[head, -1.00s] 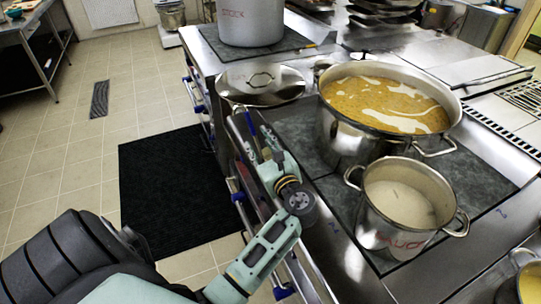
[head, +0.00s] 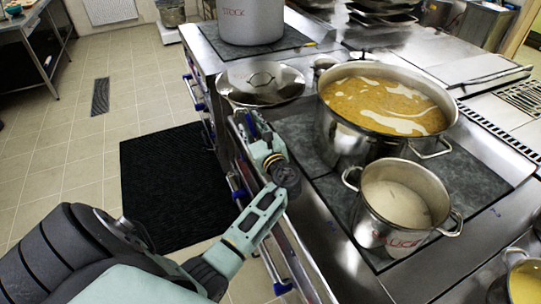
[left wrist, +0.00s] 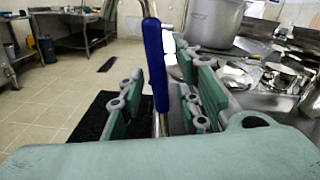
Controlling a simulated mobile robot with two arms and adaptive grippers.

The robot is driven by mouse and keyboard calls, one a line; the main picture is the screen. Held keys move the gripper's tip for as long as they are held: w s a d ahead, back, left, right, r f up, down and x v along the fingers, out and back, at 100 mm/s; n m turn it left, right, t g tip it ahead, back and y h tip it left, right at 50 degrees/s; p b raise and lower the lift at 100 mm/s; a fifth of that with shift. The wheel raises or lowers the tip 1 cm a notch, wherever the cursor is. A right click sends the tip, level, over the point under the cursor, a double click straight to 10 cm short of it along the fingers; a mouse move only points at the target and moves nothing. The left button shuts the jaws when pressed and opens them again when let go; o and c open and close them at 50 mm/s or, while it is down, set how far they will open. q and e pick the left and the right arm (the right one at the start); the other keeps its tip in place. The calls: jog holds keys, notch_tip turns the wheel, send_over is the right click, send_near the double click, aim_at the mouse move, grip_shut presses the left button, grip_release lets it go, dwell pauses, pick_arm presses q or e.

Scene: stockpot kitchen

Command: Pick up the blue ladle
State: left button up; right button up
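A blue handle (left wrist: 155,65) with a metal rod, which looks like the blue ladle's, stands upright in the left wrist view. It lies between the two fingers of my left gripper (left wrist: 163,108), with gaps showing on both sides. Its lower end is hidden behind the gripper body. In the head view my left gripper (head: 254,130) is at the counter's side edge, beside the hanging rail; the ladle there is hidden by the gripper and arm. My left gripper is open. My right gripper is in neither view.
A large pot of orange soup (head: 388,104) and a smaller pot (head: 405,201) stand on the stove, right of my arm. A metal lid (head: 262,84) lies on the counter, near the stock pot (head: 250,20). A black mat (head: 170,185) covers open floor at left.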

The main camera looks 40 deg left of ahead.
pick_arm(q)
grip_shut()
dwell(0.3)
dwell(0.4)
